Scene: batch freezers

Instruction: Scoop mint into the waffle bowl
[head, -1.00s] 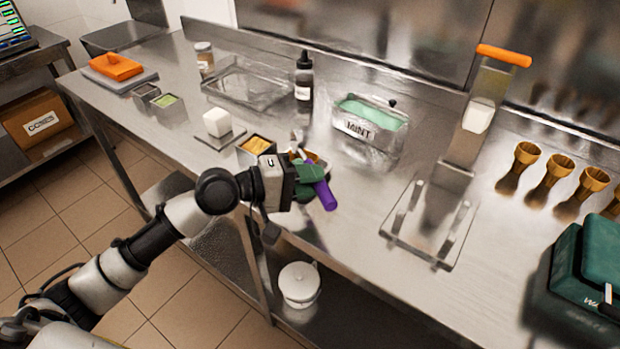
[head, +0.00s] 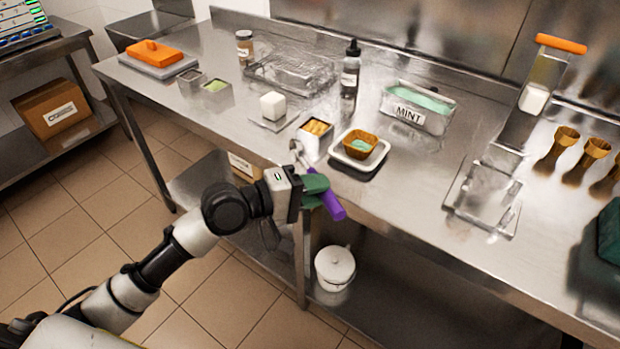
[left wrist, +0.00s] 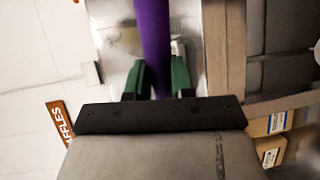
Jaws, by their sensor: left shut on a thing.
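The waffle bowl (head: 360,144) is a small brown square bowl on a white dish (head: 347,159) near the counter's front edge. A pale green lump of mint (head: 361,145) shows in the bowl. The steel tub labelled MINT (head: 418,113) stands behind and to the right, with green ice cream in it. My left gripper (head: 318,190) is shut on the purple handle of the scoop (head: 332,205), in front of the counter edge and the bowl. The purple handle (left wrist: 152,45) also shows between the green fingers in the left wrist view. The scoop's metal head (head: 296,146) points up and left.
A steel stand with an orange handle (head: 561,44) and several cones (head: 563,146) are at right.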

